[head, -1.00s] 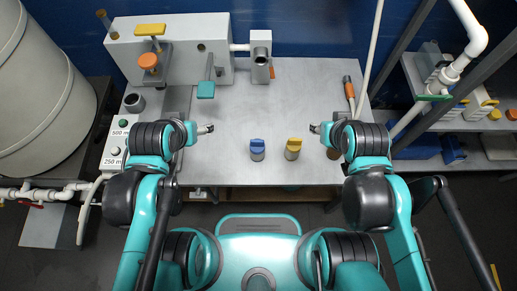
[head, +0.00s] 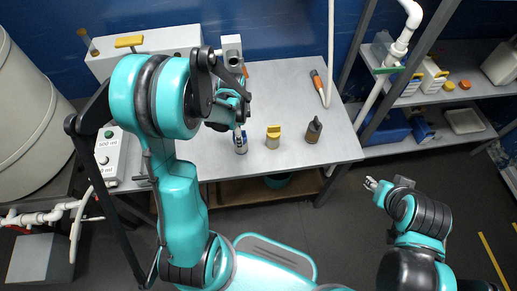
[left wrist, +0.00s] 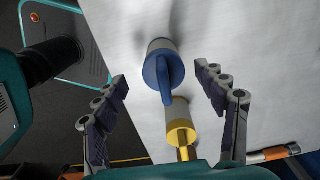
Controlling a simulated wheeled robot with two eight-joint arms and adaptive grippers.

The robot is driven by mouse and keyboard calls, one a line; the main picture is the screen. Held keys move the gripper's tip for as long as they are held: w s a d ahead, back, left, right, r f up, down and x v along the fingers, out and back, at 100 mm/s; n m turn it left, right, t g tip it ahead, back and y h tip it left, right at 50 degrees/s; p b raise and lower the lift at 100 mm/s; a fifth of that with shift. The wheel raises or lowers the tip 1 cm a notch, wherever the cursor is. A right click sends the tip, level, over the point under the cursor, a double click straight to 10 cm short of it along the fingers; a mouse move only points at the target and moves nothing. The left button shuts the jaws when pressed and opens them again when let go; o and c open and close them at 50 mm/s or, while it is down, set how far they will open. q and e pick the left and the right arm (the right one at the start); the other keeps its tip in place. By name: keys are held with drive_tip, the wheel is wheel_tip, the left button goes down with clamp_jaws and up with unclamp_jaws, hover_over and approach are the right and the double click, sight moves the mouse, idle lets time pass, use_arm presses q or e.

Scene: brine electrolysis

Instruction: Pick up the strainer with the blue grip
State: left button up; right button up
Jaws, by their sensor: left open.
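The strainer with the blue grip (head: 240,146) stands on the grey table, partly hidden behind my left gripper in the head view. In the left wrist view its blue grip (left wrist: 163,74) lies between the fingers. My left gripper (head: 239,126) is over it, open, with a finger on each side and a visible gap to the grip in the left wrist view (left wrist: 160,82). My right gripper (head: 371,184) is off the table at the right; its fingers are too small to tell open from shut.
A strainer with a yellow grip (head: 273,137) stands just right of the blue one; it also shows in the left wrist view (left wrist: 181,132). An orange-handled tool (head: 319,87) lies near the table's right edge.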

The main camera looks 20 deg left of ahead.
sight(241, 151)
use_arm(q)
drive_tip(key=f, duration=0.1)
drive_tip(key=f+b, duration=0.1)
drive_tip(key=f, duration=0.1)
drive_tip(key=shift+w+d, duration=0.1)
drive_tip(key=shift+d, duration=0.1)
drive_tip(key=f+b, duration=0.1)
drive_tip(key=f, duration=0.1)
drive_tip(key=f+b, duration=0.1)
drive_tip(key=f, duration=0.2)
drive_tip(key=shift+w+a+f+b, duration=0.15)
drive_tip(key=shift+w+f+b, duration=0.05)
drive_tip(key=shift+f+b, duration=0.15)
drive_tip(key=shift+r, duration=0.1)
drive_tip(key=c, duration=1.4)
